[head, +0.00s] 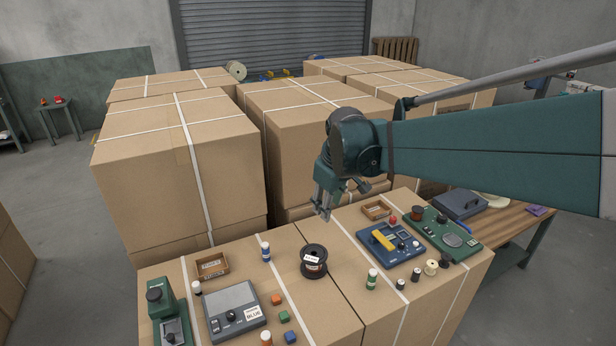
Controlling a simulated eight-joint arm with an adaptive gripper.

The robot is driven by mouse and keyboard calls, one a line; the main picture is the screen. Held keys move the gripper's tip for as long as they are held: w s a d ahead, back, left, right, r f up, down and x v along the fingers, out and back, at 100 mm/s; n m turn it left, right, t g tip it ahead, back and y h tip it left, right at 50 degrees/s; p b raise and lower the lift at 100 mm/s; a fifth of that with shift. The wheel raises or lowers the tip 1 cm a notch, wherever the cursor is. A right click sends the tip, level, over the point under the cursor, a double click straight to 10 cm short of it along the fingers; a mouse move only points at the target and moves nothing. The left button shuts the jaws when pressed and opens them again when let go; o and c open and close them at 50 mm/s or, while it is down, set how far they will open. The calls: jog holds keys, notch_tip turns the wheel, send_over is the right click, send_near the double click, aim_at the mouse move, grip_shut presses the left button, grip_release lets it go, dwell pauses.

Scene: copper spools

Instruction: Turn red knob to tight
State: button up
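A small red knob-like part (393,220) shows at the back edge of a blue device (402,258), which carries a yellow bar (382,239). It is too small to make out any marking or its setting. My gripper (321,207) hangs fingers down above the boxes, to the left of the red part and apart from it. Nothing shows between its fingers. They are too small here to tell whether they are open or shut.
A black spool (314,261) stands below my gripper. A green device (462,254), a grey device (236,310) and another green device (161,296) stand on the cartons. Small wooden boxes (377,210), spools and coloured cubes are scattered about. Tall cartons (180,150) rise behind.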

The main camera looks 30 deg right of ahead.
jog(key=w+d+f+n+g+p, duration=0.1)
jog(key=w+d+f+p, duration=0.1)
jog(key=w+d, duration=0.65)
jog(key=n+g+y+p, duration=0.1)
jog(key=n+g+p, duration=0.2)
jog(key=n+p, duration=0.1)
send_near(393, 218)
jog(key=shift+w+a+f, duration=0.1)
jog(key=shift+a+f, duration=0.05)
jog(key=shift+f, duration=0.1)
jog(key=shift+d+f, duration=0.35)
jog(key=shift+f+b, duration=0.6)
jog(key=shift+f, duration=3.3)
jog(key=shift+c, duration=0.6)
